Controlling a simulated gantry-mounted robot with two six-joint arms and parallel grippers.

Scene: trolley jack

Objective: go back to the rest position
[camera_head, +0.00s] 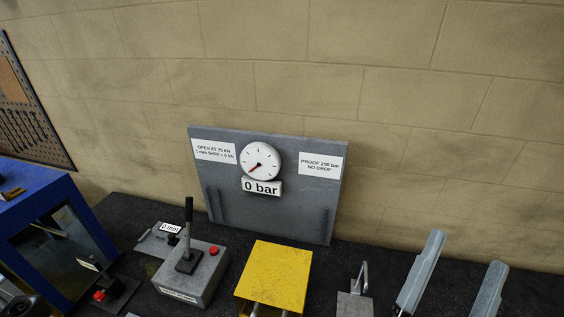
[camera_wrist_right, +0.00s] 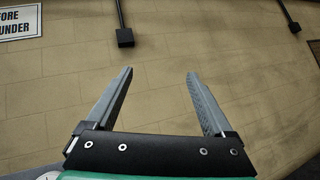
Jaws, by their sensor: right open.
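My right gripper (camera_head: 454,277) is at the lower right of the head view, its two grey fingers pointing up and well apart. It also shows in the right wrist view (camera_wrist_right: 160,85), open, with nothing between its fingers and the block wall behind. It is to the right of the bench equipment and touches nothing that I can see.
A grey panel (camera_head: 225,165) with a gauge (camera_head: 261,160) reading 0 bar stands at the wall. A lever unit (camera_head: 190,285), a yellow block (camera_head: 274,272) and a small metal bracket (camera_head: 352,302) stand before it. A blue frame (camera_head: 40,212) is at left.

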